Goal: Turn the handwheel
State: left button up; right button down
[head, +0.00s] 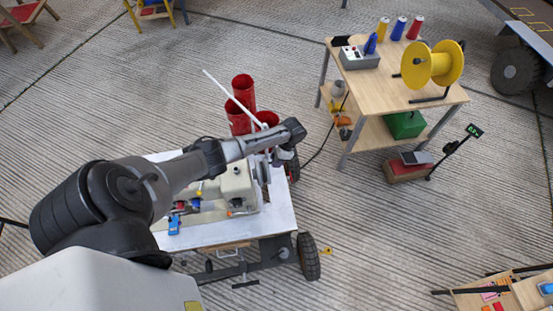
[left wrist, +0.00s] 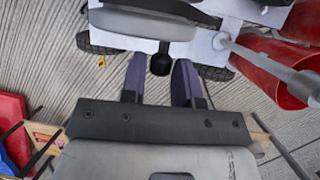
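A beige machine (head: 238,187) sits on a white-topped cart (head: 280,217) in the head view. The handwheel (head: 263,170) looks like a grey disc at the machine's right end, partly hidden by my left arm. In the left wrist view the grey handwheel (left wrist: 140,24) shows nearly edge-on, with a black knob (left wrist: 161,62) sticking out. My left gripper (left wrist: 160,72) is open, its two dark fingers on either side of the knob's line with visible gaps. In the head view my left gripper (head: 277,158) is beside the wheel, its fingers mostly hidden. My right gripper is not in view.
Red tubes (head: 242,105) stand behind the machine, with a white rod (head: 230,92) leaning across them close to my left wrist. A wooden workbench (head: 400,88) with a yellow reel (head: 432,64) stands back right. Blue items (head: 174,224) lie on the cart.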

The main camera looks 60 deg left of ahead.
pick_arm(q)
grip_shut()
jog(key=shift+d+r+p, duration=0.1)
jog(key=shift+r+p, duration=0.15)
jog(key=shift+p, duration=0.5)
jog(key=shift+s+d+n+t+y+p, duration=0.2)
jog(key=shift+d+n+t+y+p, duration=0.25)
jog(key=shift+y+p, duration=0.9)
jog(key=shift+s+d+n+t+y+p, duration=0.2)
jog(key=shift+d+y+p, duration=0.4)
jog(key=shift+y+p, duration=0.7)
jog(key=shift+s+d+n+t+y+p, duration=0.15)
jog(key=shift+d+n+t+y+p, duration=0.25)
jog(key=shift+y+p, duration=0.95)
jog(key=shift+d, duration=0.15)
jog(key=shift+o, duration=2)
grip_release()
